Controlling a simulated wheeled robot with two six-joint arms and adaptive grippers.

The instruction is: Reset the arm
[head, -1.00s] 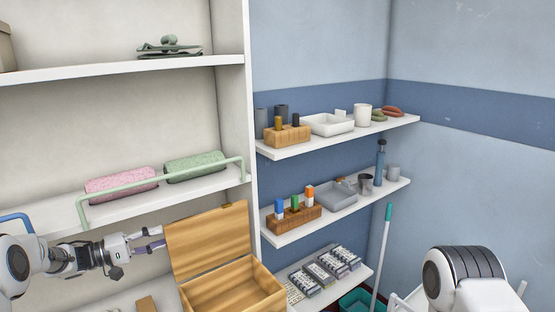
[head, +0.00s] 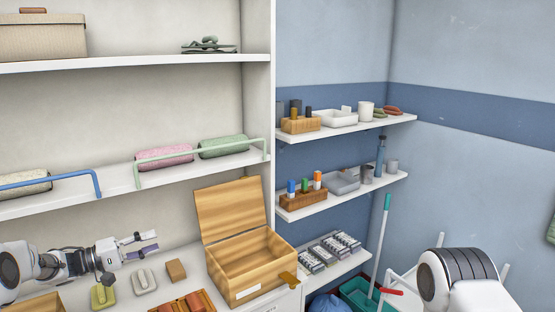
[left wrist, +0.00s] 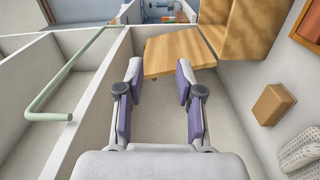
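My left gripper (head: 150,243) is open and empty in the head view, in front of the white shelving and left of the wooden box. In the left wrist view its two purple-padded fingers (left wrist: 154,82) are apart with nothing between them. The wooden box (head: 257,279) stands with its lid (head: 230,213) raised. The lid also shows past the fingertips in the left wrist view (left wrist: 175,52), with a gap between. My right arm shows at the lower right of the head view, but its gripper is outside the frame.
A brown block (head: 176,270) and small brush-like items (head: 145,281) lie on the surface below my left gripper. A green rail (head: 200,157) edges the shelf above, holding pink (head: 165,157) and green rolls (head: 223,146). Wall shelves with small goods stand at right.

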